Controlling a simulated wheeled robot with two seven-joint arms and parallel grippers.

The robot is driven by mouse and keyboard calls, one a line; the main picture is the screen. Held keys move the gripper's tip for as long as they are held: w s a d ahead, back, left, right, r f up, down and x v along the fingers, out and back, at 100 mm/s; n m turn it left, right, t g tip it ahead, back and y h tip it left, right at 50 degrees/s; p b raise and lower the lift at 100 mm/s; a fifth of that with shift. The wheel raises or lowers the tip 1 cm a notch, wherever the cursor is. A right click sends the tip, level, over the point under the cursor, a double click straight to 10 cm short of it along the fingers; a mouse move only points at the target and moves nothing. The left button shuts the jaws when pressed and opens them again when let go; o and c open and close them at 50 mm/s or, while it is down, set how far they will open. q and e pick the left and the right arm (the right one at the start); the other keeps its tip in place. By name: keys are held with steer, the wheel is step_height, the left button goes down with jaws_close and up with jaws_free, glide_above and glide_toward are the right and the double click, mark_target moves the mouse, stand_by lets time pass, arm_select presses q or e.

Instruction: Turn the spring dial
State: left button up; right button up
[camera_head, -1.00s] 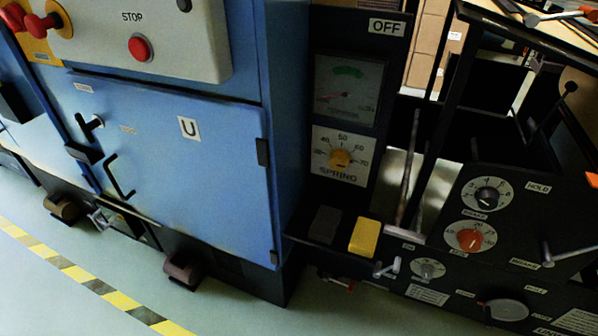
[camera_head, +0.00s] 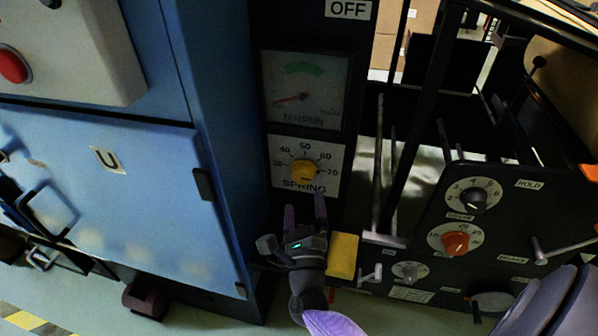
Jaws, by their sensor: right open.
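The gap in depth between fingers and panel is hard to tell. My left gripper is not in view.
A tension gauge (camera_head: 305,90) sits above the dial, under an OFF label (camera_head: 348,9). A yellow block (camera_head: 343,255) is right of my gripper. A blue cabinet (camera_head: 110,190) stands left; an orange knob (camera_head: 455,243) and lever (camera_head: 565,254) are right.

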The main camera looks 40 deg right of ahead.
mark_target(302, 179)
steer(key=b+x, duration=0.1)
steer(key=x, duration=0.5)
steer(key=shift+w+d+r, duration=0.1)
steer(key=shift+w+d, duration=0.1)
steer(key=shift+w, duration=0.15)
steer(key=c, duration=1.1)
